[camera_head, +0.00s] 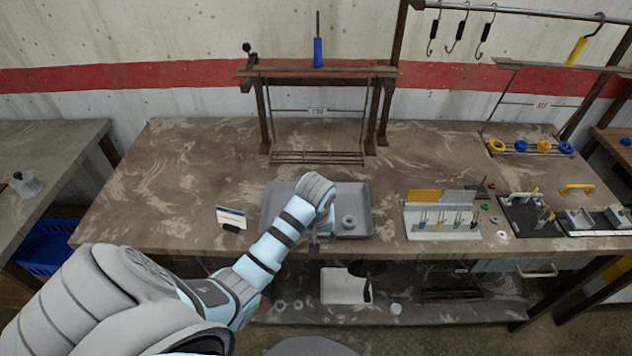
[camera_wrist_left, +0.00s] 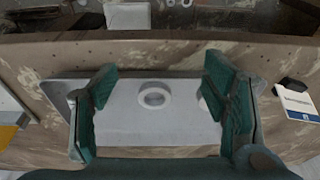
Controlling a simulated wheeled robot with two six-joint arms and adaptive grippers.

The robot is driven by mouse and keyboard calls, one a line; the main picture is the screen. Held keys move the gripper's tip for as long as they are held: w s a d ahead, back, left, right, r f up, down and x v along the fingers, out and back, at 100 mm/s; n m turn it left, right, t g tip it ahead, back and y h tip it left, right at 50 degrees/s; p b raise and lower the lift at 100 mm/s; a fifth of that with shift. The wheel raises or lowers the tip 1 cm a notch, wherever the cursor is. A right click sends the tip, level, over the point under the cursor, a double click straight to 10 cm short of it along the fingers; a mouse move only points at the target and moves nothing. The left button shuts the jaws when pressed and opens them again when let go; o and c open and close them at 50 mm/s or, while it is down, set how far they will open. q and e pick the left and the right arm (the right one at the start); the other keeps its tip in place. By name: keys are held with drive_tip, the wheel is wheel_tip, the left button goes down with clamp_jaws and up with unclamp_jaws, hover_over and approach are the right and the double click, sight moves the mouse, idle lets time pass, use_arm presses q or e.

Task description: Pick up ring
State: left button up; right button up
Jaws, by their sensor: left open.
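A light grey ring (camera_head: 348,224) lies in the right part of the grey tray (camera_head: 364,200) on the bench. In the left wrist view a pale ring (camera_wrist_left: 153,106) lies flat in the tray (camera_wrist_left: 130,130), between the two finger lines. Another pale round thing is partly hidden behind the right-hand finger there. My left gripper (camera_head: 318,243) hangs over the tray's front part, pointing down, partly hidden by its own wrist. In the left wrist view its green fingers (camera_wrist_left: 160,108) are wide apart with nothing gripped. My right gripper is not in view.
A small card on a stand (camera_head: 231,217) is left of the tray. A white rack with pegs (camera_head: 440,232) stands to the right. A wooden frame with a blue-handled tool (camera_head: 318,53) stands behind.

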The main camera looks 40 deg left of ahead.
use_arm(q)
drive_tip(key=w+a+r+n, duration=0.35)
drive_tip(key=w+r, duration=0.25)
drive_tip(key=r, duration=0.3)
drive_tip(key=shift+n+g, duration=0.3)
drive_tip(key=shift+n, duration=0.15)
drive_tip(key=f+b, duration=0.6)
drive_tip(key=b, duration=0.1)
drive_tip(key=f+b, duration=0.3)
drive_tip(key=shift+w+a+f+b, duration=0.2)
drive_tip(key=shift+a+b, duration=0.1)
drive_tip(key=shift+b, duration=0.1)
drive_tip(key=f+b, duration=0.1)
drive_tip(key=b, duration=0.1)
drive_tip(key=f+b, duration=0.2)
drive_tip(key=w+a+f+b, duration=0.1)
drive_tip(key=b, duration=0.1)
drive_tip(key=shift+w+f, duration=0.1)
drive_tip(key=shift+f, duration=0.25)
drive_tip(key=shift+r, duration=0.15)
drive_tip(key=shift+c, duration=0.3)
drive_tip(key=c, duration=1.2)
drive_tip(key=shift+r, duration=0.1)
